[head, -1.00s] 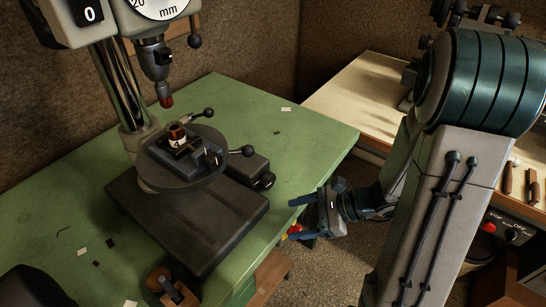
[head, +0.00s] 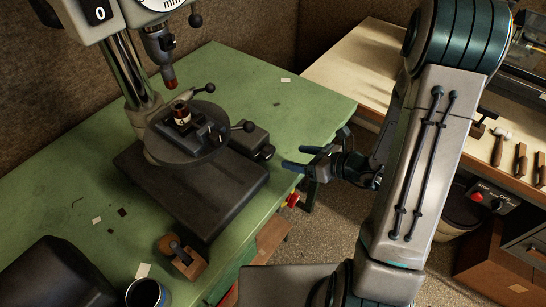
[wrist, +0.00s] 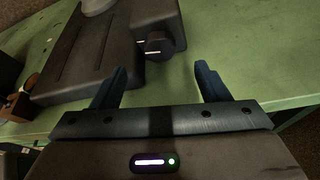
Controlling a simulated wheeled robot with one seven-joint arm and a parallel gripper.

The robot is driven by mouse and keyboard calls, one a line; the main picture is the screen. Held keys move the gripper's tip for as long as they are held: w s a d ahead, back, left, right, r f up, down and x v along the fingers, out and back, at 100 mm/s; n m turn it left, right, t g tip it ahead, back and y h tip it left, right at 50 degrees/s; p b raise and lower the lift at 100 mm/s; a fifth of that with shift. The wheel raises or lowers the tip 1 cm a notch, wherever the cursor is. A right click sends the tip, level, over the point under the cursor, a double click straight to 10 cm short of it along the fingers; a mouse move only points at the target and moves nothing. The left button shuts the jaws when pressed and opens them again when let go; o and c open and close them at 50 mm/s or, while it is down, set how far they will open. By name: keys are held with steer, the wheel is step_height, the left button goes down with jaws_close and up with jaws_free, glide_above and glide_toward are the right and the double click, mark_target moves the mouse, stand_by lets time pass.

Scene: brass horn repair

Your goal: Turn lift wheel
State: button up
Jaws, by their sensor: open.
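A dark round knob with white marks, which looks like the lift wheel (head: 267,152), sits on the end of the housing at the right of the drill press base. It also shows in the wrist view (wrist: 160,45), ahead of and roughly between my fingertips. My gripper (head: 294,156) is open and empty, its two blue fingers pointing left toward the wheel. In the wrist view my gripper (wrist: 162,76) shows a clear gap, and the fingers appear short of the wheel, not around it. The drill press (head: 190,190) stands on the green bench.
The green bench (head: 240,85) has free room behind the press. Ball-ended levers (head: 245,126) stick out near the round table (head: 165,145). A wooden block tool (head: 182,258) and a dark cup (head: 148,293) are in front.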

mark_target(271, 152)
steer(key=p+x, duration=0.1)
steer(key=x, duration=0.8)
steer(key=shift+a+p, duration=0.1)
steer(key=shift+p, duration=0.3)
steer(key=shift+w, duration=0.1)
steer(key=c, duration=1)
